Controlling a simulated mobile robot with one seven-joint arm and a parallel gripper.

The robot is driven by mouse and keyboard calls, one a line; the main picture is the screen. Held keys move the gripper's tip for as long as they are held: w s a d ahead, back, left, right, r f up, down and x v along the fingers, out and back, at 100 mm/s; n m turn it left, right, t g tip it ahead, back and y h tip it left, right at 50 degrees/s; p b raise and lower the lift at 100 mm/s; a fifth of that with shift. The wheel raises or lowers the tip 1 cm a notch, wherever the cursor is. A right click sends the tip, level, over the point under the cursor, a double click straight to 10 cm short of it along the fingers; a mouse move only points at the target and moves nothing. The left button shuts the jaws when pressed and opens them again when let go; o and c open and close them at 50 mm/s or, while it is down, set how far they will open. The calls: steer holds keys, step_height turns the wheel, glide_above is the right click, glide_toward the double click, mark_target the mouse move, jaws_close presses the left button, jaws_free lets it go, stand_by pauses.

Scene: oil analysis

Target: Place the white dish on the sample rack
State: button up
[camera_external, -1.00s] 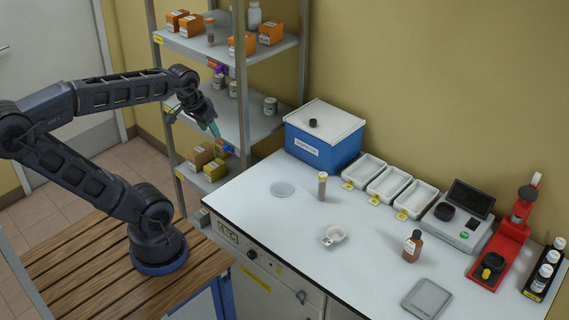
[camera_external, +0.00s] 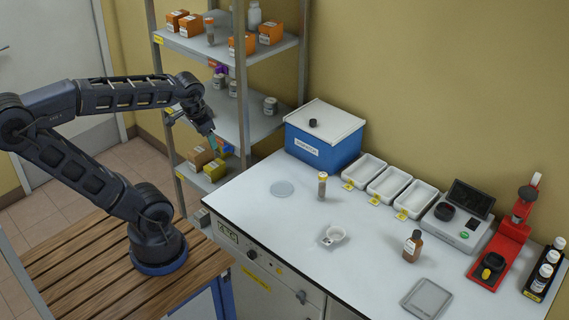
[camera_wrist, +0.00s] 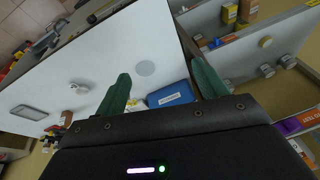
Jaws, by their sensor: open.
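A small white dish (camera_external: 335,235) stands on the white bench top, near the middle. It also shows in the wrist view (camera_wrist: 78,87), at the left. My gripper (camera_external: 212,146) hangs in the air in front of the metal shelf, left of the bench and well away from the dish. In the wrist view its two green fingers (camera_wrist: 162,85) are spread apart with nothing held between them.
A blue box (camera_external: 322,150), white trays (camera_external: 387,186), a scale (camera_external: 455,226) and a red stand (camera_external: 512,230) line the bench's back. A capped vial (camera_external: 322,187), flat round disc (camera_external: 283,189), brown bottle (camera_external: 412,247) and grey plate (camera_external: 427,298) stand farther forward. The shelf (camera_external: 240,125) is close to my gripper.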

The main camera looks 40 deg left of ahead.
steer(key=w+d+f+m+y, duration=0.4)
steer(key=w+f+m+y, duration=0.15)
steer(key=m, duration=0.25)
steer(key=m+t+h, duration=0.7)
steer(key=m+t, duration=0.3)
steer(key=m, duration=1.6)
glide_toward(327, 241)
steer(key=shift+a, duration=0.2)
steer(key=shift+w+d+f, duration=0.1)
steer(key=shift+w+f, duration=0.1)
steer(key=shift+w, duration=0.05)
steer(key=shift+x, duration=5.1)
steer(key=shift+d+r, duration=0.1)
steer(key=c, duration=1.1)
